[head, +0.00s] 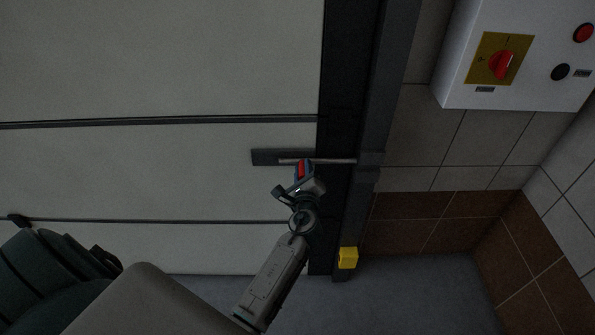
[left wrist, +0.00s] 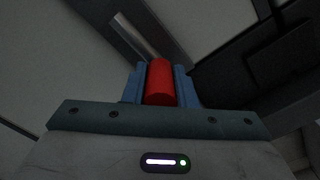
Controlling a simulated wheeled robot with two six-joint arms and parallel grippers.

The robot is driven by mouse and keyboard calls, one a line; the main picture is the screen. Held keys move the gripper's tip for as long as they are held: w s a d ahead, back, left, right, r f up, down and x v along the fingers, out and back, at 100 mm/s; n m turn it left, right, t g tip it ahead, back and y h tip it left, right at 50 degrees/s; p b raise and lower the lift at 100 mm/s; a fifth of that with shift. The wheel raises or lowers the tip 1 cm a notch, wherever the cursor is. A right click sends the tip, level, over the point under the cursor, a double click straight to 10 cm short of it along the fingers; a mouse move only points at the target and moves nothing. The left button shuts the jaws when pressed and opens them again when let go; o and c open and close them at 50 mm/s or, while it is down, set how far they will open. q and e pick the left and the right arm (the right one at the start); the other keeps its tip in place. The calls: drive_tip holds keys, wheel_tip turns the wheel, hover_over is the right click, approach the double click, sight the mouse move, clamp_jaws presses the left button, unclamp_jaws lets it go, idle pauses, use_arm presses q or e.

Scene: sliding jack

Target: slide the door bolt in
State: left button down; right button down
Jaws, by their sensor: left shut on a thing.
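The door bolt is a thin metal rod (head: 335,161) lying level along a dark plate (head: 264,157) on the pale door (head: 200,180). Its right end reaches the dark post (head: 369,160) at the door's edge; I cannot tell how deep it sits there. Its red handle (head: 302,169) is between the fingers of my left gripper (head: 303,172), which is shut on it. In the left wrist view the red handle (left wrist: 160,84) stands between the two blue fingers, with the rod (left wrist: 136,36) behind it. My right gripper is not in view.
A white control box (head: 520,90) with a red rotary switch (head: 502,64) hangs on the tiled wall at upper right. A yellow block (head: 348,258) sits low by the post. Bare floor (head: 400,300) shows below.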

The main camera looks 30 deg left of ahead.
use_arm(q)
drive_tip(key=shift+w+r, duration=0.15)
drive_tip(key=shift+r, duration=0.2)
drive_tip(key=c, duration=1.4)
unclamp_jaws()
drive_tip(key=shift+o, duration=1.1)
drive_tip(key=shift+d, duration=0.2)
drive_tip(key=shift+w+f, duration=0.1)
